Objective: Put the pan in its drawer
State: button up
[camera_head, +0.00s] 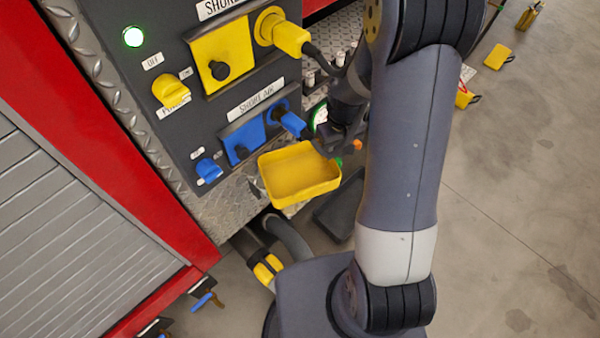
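The pan (299,171) is a shallow yellow tray near the middle of the view. It appears to be in the air in front of the dark control panel, open side up and a little tilted. My gripper (333,149) is at its upper right rim and appears shut on it; the fingertips are dark and partly hidden, so the exact grip is hard to see. I cannot make out an open drawer for the pan.
The control panel (205,120) has yellow and blue plugs and knobs, close to the pan's left. Below are a dark flat piece (337,212) and a dark hose (288,237). A red-framed shutter (60,235) stands left. The floor (520,200) at right is mostly clear.

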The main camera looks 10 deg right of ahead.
aim_at(334, 161)
jog(key=shift+s+a+f+p, duration=0.1)
jog(key=shift+f+p, duration=0.1)
jog(key=shift+f, duration=0.55)
jog(key=shift+s+f+p, duration=0.15)
jog(key=shift+f+p, duration=0.05)
jog(key=shift+f, duration=0.6)
jog(key=shift+s+a+f+p, duration=0.1)
jog(key=shift+f+p, duration=0.1)
jog(key=shift+f, duration=1.25)
jog(key=shift+c, duration=0.4)
grip_shut()
